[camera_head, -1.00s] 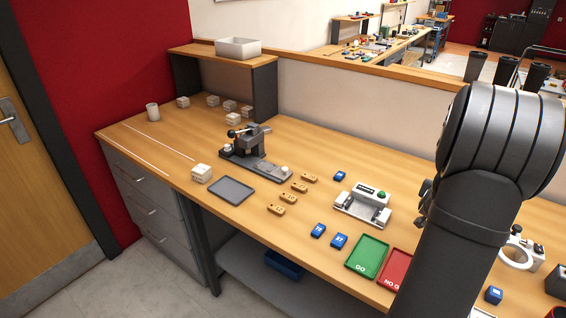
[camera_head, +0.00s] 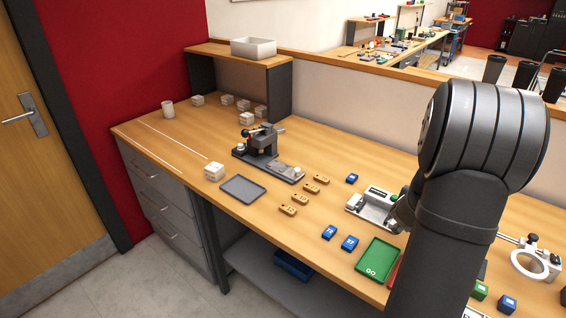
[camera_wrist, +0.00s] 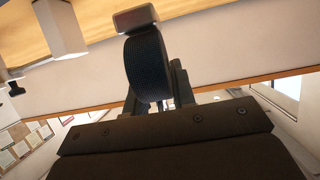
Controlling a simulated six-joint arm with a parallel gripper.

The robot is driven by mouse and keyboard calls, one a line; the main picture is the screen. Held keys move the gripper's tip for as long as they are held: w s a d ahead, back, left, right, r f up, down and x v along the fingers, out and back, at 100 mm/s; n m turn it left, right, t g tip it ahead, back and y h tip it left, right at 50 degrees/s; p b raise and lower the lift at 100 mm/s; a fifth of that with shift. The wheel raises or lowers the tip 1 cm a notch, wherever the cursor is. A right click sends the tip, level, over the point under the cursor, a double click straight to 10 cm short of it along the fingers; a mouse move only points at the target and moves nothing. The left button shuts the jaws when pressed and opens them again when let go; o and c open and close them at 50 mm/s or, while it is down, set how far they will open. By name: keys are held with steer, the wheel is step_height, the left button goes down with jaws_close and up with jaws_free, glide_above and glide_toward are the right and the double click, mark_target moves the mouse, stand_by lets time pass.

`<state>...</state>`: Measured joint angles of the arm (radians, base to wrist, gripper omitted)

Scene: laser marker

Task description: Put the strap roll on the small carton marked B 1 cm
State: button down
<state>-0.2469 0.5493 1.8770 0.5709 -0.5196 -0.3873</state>
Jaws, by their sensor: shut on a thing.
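My gripper (camera_wrist: 150,62) is shut on a dark, ribbed strap roll (camera_wrist: 147,72) in the wrist view, held up off the bench. In the head view the gripper and the roll are mostly hidden behind my arm. Small pale cartons stand on the bench: one (camera_head: 214,172) near the front edge left of the grey tray, and several (camera_head: 247,118) at the back left, near and under the shelf. Their markings are too small to read, so I cannot tell which is B.
A black toggle fixture (camera_head: 262,152), a grey tray (camera_head: 243,188) and tan blocks (camera_head: 301,199) occupy the middle bench. A shelf (camera_head: 236,57) bears a pale bin (camera_head: 254,47). Bare wood lies left of the fixture.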

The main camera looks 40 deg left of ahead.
steer(key=w+a+r+n+y, duration=0.1)
steer(key=a+r+n+y, duration=0.15)
steer(key=a, duration=0.55)
steer(key=w+a+r+n+y, duration=0.1)
steer(key=w+a+n+y, duration=0.15)
steer(key=a, duration=0.55)
step_height(320, 180, up, 4)
steer(key=n+g+y, duration=0.8)
steer(key=n+g, duration=0.1)
glide_above(213, 164)
steer(key=shift+t, duration=0.4)
steer(key=shift+s+f, duration=0.1)
steer(key=shift+f, duration=4.6)
steer(key=shift+f, duration=0.2)
steer(key=c, duration=1.2)
jaws_free()
steer(key=shift+r, duration=0.15)
